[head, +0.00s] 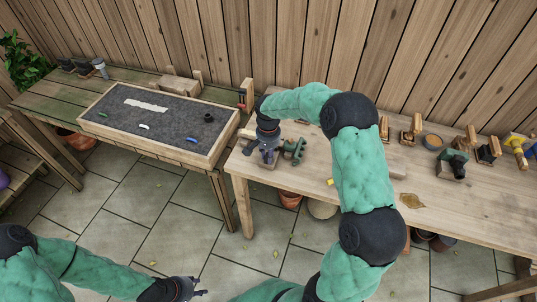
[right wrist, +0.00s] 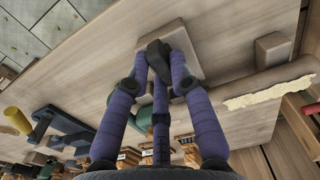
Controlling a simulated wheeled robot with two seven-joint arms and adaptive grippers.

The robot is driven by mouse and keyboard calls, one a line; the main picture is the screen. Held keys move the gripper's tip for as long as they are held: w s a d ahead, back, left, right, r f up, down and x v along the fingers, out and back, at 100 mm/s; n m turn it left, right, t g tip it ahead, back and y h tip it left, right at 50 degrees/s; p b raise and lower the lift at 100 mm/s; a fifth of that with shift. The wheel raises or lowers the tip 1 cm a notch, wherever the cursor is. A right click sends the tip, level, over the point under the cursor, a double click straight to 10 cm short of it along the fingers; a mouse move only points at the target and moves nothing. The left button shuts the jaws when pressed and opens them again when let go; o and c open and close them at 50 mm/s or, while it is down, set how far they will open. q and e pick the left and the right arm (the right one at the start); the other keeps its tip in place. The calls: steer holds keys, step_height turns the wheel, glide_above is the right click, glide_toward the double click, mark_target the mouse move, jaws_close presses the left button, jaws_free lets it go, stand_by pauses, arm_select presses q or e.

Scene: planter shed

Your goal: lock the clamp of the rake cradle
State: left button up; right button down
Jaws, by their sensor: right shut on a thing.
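My right gripper (head: 267,152) reaches down at the left end of the right-hand table. In the right wrist view its purple fingers (right wrist: 158,70) close around a small dark piece (right wrist: 157,47) over a flat wooden plate (right wrist: 192,40). I cannot tell whether this piece is the cradle's clamp lever, as the fingers hide much of it. A green object (head: 296,148) stands beside the gripper on the table. My left gripper (head: 188,289) hangs over the floor at the bottom, away from the tables; its opening is unclear. No rake can be made out for sure.
A framed grey tray (head: 165,118) with small items lies on the left table. Several wooden fixtures, a bowl (head: 433,142) and a green-and-black device (head: 453,162) stand further right. A brush-like wooden bar (right wrist: 268,85) lies near the right gripper. Bare table (head: 300,175) lies in front.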

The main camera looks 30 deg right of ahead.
steer(key=shift+m, duration=0.6)
steer(key=c, duration=1.1)
jaws_free()
step_height(320, 180, up, 12)
